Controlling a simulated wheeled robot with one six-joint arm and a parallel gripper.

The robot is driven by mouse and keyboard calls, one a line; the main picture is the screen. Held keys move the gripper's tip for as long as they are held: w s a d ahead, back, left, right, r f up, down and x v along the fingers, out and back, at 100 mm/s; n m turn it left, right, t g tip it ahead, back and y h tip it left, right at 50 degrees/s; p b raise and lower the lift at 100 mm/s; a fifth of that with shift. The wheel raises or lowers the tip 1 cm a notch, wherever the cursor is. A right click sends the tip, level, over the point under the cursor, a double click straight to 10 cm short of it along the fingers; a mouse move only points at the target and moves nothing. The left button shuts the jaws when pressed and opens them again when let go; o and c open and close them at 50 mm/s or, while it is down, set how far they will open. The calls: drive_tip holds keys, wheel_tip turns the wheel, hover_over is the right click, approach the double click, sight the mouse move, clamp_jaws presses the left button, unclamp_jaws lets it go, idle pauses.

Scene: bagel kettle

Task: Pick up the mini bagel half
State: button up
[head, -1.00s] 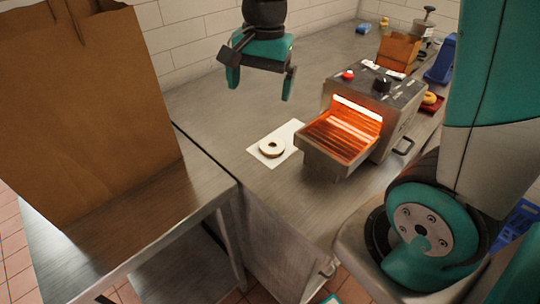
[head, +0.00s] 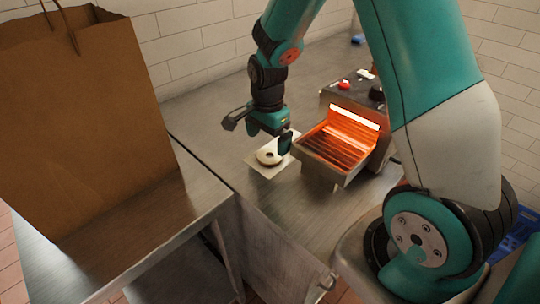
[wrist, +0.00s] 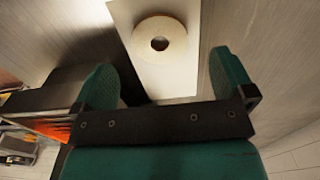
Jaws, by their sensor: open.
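The mini bagel half (head: 268,158) is a pale round ring, cut face up, with a dark hole. It lies flat on a white sheet (head: 266,173) on the steel counter. My gripper (head: 262,135) is open and empty, low over the back of the sheet, and partly hides the bagel in the head view. In the wrist view the bagel half (wrist: 142,42) shows whole near the top, beyond the gap between my two teal fingers (wrist: 163,70). The fingers appear apart from it.
A toaster oven (head: 350,95) with a glowing orange tray (head: 337,148) stands just right of the bagel. A large brown paper bag (head: 85,120) stands on the lower table at left. Bare counter lies left of the sheet.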

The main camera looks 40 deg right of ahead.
sight(270, 152)
drive_tip(key=f, duration=0.3)
drive_tip(key=f+p, duration=0.1)
drive_tip(key=f, duration=0.1)
drive_tip(key=shift+d+f, duration=0.15)
drive_tip(key=shift+d, duration=0.1)
drive_tip(key=c, duration=0.9)
